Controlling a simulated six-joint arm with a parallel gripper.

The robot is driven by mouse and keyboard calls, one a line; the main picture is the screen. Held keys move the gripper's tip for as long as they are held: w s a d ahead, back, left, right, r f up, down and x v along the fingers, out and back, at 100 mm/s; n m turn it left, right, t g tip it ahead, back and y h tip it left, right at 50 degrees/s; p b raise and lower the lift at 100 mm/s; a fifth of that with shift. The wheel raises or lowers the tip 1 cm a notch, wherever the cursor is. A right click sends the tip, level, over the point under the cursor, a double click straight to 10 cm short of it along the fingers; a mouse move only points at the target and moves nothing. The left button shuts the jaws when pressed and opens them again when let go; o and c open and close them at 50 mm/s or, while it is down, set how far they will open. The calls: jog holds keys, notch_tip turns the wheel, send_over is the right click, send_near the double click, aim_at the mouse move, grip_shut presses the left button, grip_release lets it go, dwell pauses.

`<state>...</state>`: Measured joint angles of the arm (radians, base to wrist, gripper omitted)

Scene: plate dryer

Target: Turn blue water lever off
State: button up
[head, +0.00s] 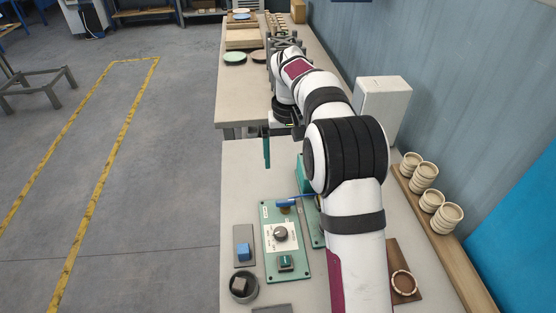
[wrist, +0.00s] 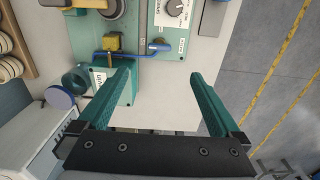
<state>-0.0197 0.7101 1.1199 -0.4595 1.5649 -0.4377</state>
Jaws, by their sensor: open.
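The blue water lever (head: 288,202) has a thick blue grip over the far end of the green dial panel (head: 267,239). In the wrist view the grip (wrist: 160,46) shows at upper middle. A thin blue rod runs left from it to a brass valve (wrist: 112,43) on a neighbouring green panel. My gripper (wrist: 158,76) is open and empty, its teal fingers wide apart. In the wrist picture the grip shows above the gap between the fingertips; neither finger appears to touch it. In the head view one finger hangs beyond the lever, and my arm hides part of the neighbouring panel.
A white box (head: 383,108) and a wooden rack (head: 439,237) of stacked rings are at right.

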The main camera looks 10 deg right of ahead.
aim_at(285, 200)
jog(key=f, duration=1.6)
jog(key=shift+w, duration=0.2)
jog(key=c, duration=1.4)
jog(key=shift+m, duration=0.3)
jog(key=m, duration=0.3)
jog(key=shift+m, duration=0.4)
jog(key=m, duration=0.9)
jog(key=shift+m, duration=2.2)
